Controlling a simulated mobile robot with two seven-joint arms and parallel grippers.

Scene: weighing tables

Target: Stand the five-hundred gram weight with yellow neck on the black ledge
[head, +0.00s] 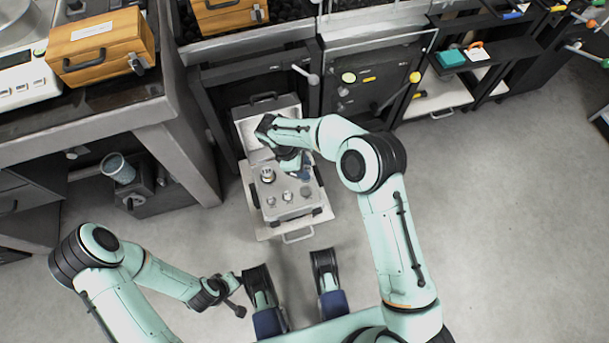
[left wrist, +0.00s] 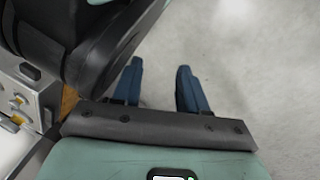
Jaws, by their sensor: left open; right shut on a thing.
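A weight with a yellowish neck (head: 267,175) stands at the left of the case, with several smaller weights in front. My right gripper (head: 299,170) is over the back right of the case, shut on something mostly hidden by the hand. I cannot tell which weight it is. My left gripper (left wrist: 158,88) is open and empty in the left wrist view. A black shelf (head: 505,48) is at the upper right; I cannot tell whether it is the ledge.
A table (head: 150,112) with a wooden box (head: 100,47) and a scale (head: 28,85) stands at left. A cup (head: 118,168) is beneath it. Dark cabinets with knobs (head: 348,77) line the back. The grey floor (head: 520,220) at right is clear.

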